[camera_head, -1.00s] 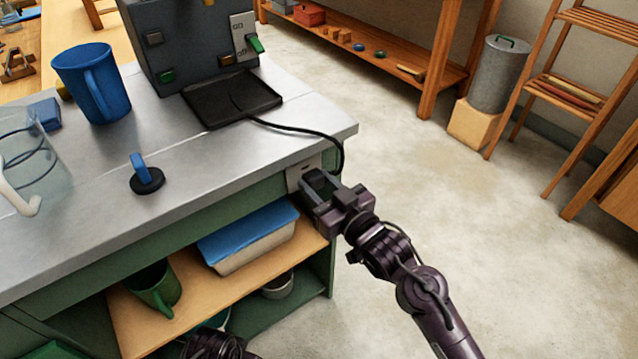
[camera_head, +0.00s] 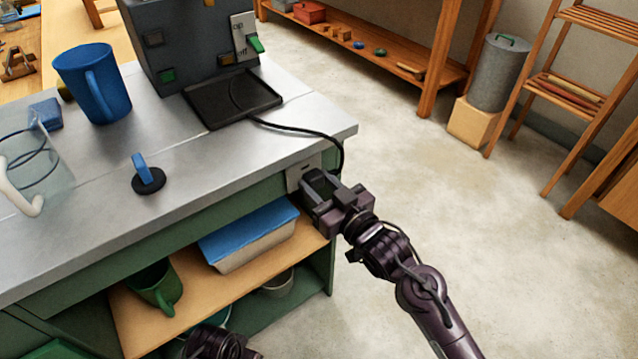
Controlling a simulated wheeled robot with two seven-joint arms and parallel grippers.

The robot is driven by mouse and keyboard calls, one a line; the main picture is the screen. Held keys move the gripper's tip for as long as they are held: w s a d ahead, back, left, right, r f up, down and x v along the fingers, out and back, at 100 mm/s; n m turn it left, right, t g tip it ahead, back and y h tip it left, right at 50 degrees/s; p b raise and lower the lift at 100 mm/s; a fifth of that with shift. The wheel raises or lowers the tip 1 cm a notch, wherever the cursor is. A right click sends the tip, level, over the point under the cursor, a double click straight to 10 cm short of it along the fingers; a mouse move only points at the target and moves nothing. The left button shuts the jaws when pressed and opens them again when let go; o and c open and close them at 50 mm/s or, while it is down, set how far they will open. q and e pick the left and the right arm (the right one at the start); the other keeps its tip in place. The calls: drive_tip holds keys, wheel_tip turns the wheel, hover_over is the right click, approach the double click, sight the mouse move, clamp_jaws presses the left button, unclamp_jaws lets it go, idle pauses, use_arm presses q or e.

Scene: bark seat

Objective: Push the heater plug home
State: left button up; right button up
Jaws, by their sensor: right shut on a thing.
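My right gripper (camera_head: 318,188) is at the front side of the counter, just under its right corner. It is shut on the dark heater plug (camera_head: 320,183), which shows only in part between the fingers. A pale socket plate (camera_head: 296,174) is on the counter's side right behind the fingers. How deep the plug sits in it is hidden. A black cord (camera_head: 300,130) runs from the dark heater (camera_head: 190,45) over the counter edge down to the plug. My left arm shows only as a dark part at the bottom edge; its fingers are not in view.
On the counter (camera_head: 225,165) stand a blue mug (camera_head: 92,85), a glass jug (camera_head: 40,160) and a black disc with a blue handle (camera_head: 148,180). Below, a shelf holds a blue-lidded box (camera_head: 248,240) and a green mug (camera_head: 158,287).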

drive_tip(key=shift+p, duration=0.35)
drive_tip(key=shift+w+a, duration=0.4)
drive_tip(key=shift+w, duration=0.1)
idle(1.0)
drive_tip(key=o, duration=1.1)
drive_tip(key=shift+c, duration=0.2)
